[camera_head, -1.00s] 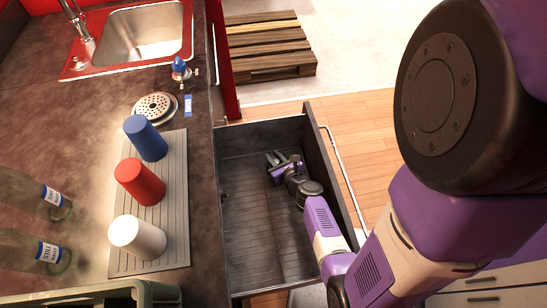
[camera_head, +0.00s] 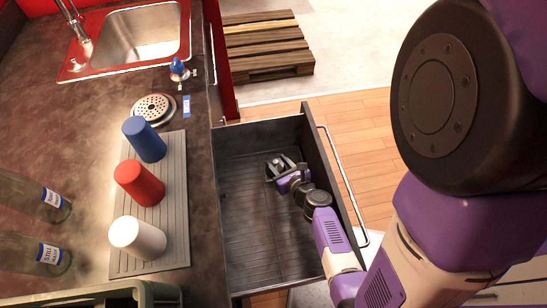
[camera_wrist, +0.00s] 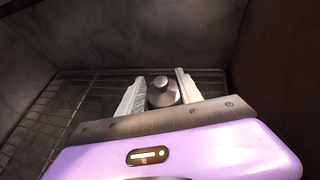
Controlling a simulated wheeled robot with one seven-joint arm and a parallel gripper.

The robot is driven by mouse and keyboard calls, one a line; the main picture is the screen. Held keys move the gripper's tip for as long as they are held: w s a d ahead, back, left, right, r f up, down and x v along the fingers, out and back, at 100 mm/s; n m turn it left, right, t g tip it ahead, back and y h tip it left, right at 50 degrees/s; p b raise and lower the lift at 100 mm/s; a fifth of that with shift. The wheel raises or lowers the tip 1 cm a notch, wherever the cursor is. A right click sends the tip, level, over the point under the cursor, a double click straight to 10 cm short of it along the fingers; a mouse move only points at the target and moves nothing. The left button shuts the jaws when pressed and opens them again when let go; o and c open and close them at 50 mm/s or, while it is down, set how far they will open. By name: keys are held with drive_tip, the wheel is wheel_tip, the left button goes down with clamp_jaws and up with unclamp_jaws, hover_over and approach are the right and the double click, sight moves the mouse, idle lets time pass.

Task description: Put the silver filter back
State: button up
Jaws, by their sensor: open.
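A small silver round piece with a knob on top (camera_wrist: 163,94) stands upright in the open dark drawer (camera_head: 240,240). It looks like the silver filter. My gripper (camera_head: 281,164) is low in the drawer, with its fingers open. In the wrist view the silver piece is between the two pale fingers (camera_wrist: 160,93), with a gap visible. A flat silver perforated disc (camera_head: 154,107) lies on the counter near the sink; I cannot tell whether it belongs with the filter.
Blue (camera_head: 144,140), red (camera_head: 140,184) and white (camera_head: 138,238) cups stand on a grey ribbed mat (camera_head: 183,230). The sink (camera_head: 145,35) is at the back left. Drawer walls surround my gripper; the drawer floor's front left is clear. Two bottles are at the left edge.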

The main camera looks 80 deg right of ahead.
drive_tip(key=shift+v, duration=1.05)
drive_tip(key=shift+a+r, duration=0.1)
drive_tip(key=shift+a, duration=0.25)
drive_tip(key=a+r+n+t+y, duration=0.15)
drive_tip(key=a+r+n, duration=0.25)
drive_tip(key=a+n, duration=0.5)
drive_tip(key=a+r+n+y, duration=0.2)
drive_tip(key=a+r+n, duration=0.2)
drive_tip(key=a+n, duration=0.5)
drive_tip(key=s+a+r+n+t+y, duration=0.1)
drive_tip(key=a+r+n+t+y, duration=0.1)
drive_tip(key=r+n, duration=0.9)
drive_tip(key=s+a+r+n+t+y, duration=0.1)
drive_tip(key=a+r+n+t+y, duration=0.2)
drive_tip(key=a+r+n, duration=0.3)
wheel_tip(320, 180, up, 6)
drive_tip(key=n+y, duration=0.1)
drive_tip(key=n, duration=1)
drive_tip(key=shift+s+f, duration=0.2)
drive_tip(key=shift+y, duration=0.25)
